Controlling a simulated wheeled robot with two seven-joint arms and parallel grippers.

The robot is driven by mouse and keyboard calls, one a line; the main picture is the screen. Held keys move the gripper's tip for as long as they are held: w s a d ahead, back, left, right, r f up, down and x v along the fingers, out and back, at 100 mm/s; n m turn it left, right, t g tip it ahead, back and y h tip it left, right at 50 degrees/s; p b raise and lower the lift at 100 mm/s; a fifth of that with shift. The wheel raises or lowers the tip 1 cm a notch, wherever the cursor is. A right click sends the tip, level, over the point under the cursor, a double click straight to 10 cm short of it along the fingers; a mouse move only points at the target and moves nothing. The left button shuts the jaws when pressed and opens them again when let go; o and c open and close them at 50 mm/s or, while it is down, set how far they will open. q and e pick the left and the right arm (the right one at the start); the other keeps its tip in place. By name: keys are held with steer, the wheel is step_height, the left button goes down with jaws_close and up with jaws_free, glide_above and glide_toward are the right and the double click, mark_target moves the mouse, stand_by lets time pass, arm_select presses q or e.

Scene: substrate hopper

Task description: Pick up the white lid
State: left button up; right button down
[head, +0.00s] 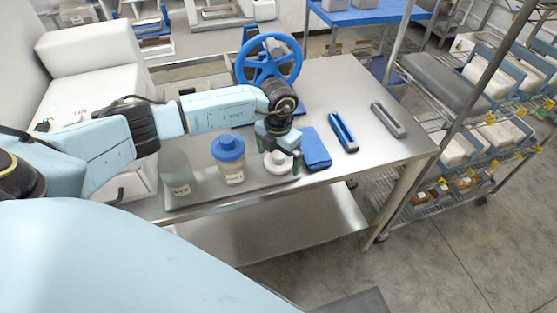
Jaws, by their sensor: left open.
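The white lid (277,165) is a small round white piece on the steel table (352,82), near its front edge. My left gripper (282,158) reaches in from the left and points down right at the lid. Its fingers are open, one on the lid's right side, and they hide part of it. I cannot tell whether the fingers touch the lid. My right gripper is not in view.
Left of the lid stand a jar with a blue cap (228,148) and a clear bottle (178,177). A blue folded cloth (314,148) lies just right. A blue handwheel (270,58) stands behind. Blue (343,132) and grey (388,119) tools lie further right. A wire shelf rack (470,150) stands beyond.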

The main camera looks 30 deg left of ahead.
arm_select(q)
steer(key=shift+f, duration=0.2)
steer(key=c, duration=1.1)
steer(key=shift+r, duration=0.1)
